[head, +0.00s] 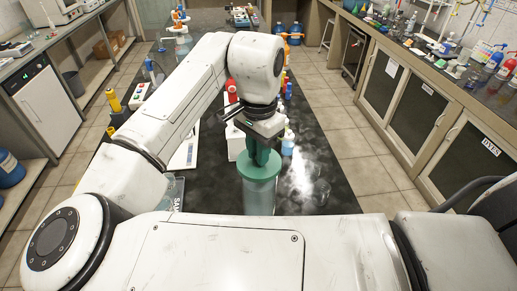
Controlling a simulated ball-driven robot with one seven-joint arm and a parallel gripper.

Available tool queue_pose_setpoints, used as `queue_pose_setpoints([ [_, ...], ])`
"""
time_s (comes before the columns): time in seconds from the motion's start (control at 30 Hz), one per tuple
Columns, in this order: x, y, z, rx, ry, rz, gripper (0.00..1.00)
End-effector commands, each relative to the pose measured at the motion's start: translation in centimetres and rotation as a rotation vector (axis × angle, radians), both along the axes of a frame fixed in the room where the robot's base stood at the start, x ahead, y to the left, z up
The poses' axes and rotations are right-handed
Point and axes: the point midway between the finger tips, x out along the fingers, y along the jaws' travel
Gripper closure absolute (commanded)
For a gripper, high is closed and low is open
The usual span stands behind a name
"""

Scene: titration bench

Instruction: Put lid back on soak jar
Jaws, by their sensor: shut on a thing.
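The soak jar (259,197) is a clear, pale glass cylinder standing on the black bench, close in front of my body. Its green lid (258,167) is a broad disc with a tall green knob and shows right at the top of the jar. I cannot tell whether the lid is seated on the rim or a little above it. My gripper (262,142) points down over the jar and is shut on the lid's knob. The gripper hides part of the knob, and my body hides the jar's base.
Glass beakers (320,190) stand to the right of the jar on the black bench (335,160). A bottle with blue liquid (288,143) stands just behind the jar. Red-capped bottles (231,90) stand farther back.

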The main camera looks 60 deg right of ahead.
Motion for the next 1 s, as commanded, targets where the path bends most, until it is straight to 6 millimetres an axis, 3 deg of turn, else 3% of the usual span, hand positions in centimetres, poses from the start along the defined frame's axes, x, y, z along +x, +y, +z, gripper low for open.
queue_pose_setpoints([
  [0.07, 0.00, 0.00, 0.00, 0.000, 0.000, 0.000, 1.00],
  [0.1, 0.00, 0.00, 0.00, 0.000, 0.000, 0.000, 0.79],
  [0.37, -0.01, 0.00, 0.00, 0.000, 0.000, 0.000, 0.54],
  [0.57, -0.01, 0.00, -0.01, 0.000, 0.000, 0.000, 0.51],
  [0.83, -0.01, 0.00, -0.01, 0.000, 0.000, 0.000, 0.26],
  [1.0, -0.02, 0.00, 0.00, 0.000, 0.001, 0.000, 0.26],
])
